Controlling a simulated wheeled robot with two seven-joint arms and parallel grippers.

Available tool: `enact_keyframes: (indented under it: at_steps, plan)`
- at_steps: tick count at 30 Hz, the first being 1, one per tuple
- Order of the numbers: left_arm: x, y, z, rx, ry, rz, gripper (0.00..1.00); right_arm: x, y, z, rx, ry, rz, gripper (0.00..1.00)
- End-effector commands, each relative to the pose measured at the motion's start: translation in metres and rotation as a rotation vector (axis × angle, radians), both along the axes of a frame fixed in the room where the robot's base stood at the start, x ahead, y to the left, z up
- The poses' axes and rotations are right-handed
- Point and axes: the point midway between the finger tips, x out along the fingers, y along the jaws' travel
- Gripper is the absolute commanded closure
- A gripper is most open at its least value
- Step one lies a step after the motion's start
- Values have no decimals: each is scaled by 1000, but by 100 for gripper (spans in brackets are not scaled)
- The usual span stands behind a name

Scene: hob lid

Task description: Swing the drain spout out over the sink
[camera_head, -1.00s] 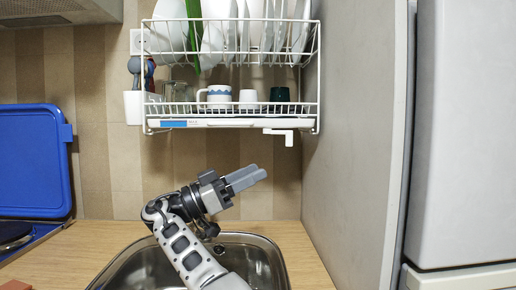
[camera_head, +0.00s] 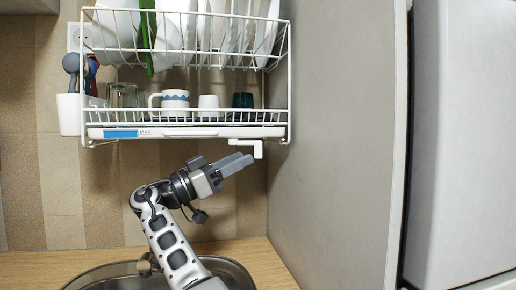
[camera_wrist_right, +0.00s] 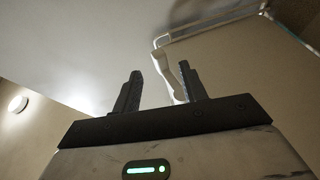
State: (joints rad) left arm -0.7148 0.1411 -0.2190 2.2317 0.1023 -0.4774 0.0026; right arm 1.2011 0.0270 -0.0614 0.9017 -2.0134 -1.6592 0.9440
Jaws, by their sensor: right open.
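The drain spout (camera_head: 246,142) is a small white bent piece under the right end of the dish rack's tray. It runs along the rack front to the right and its end turns down. My right gripper (camera_head: 245,160) is open and empty, just below the spout, fingers pointing up and right. In the right wrist view the spout (camera_wrist_right: 170,70) shows between and beyond the fingertips (camera_wrist_right: 158,76), nearer the right-hand finger; I cannot tell whether they touch. The sink (camera_head: 240,274) is below, partly hidden by my right arm. My left gripper is not in view.
The white wire rack (camera_head: 288,90) holds plates, mugs and glasses above the sink. A utensil cup (camera_head: 69,114) hangs at its left. A grey side panel (camera_head: 335,150) stands close on the right. The wooden counter (camera_head: 262,262) is bare there.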

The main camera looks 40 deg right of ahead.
Motion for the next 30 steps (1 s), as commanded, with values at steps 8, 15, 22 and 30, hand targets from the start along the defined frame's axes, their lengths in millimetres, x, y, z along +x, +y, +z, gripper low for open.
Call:
enact_keyframes:
  at_steps: [8,15,22,30]
  plan:
    - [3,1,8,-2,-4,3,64,-14,-40,18,0,0,0,58]
    - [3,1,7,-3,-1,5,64,-17,-51,22,-1,2,1,58]
    - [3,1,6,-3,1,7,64,-17,-51,22,0,1,1,60]
    - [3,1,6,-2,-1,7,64,-17,-51,22,0,2,-1,100]
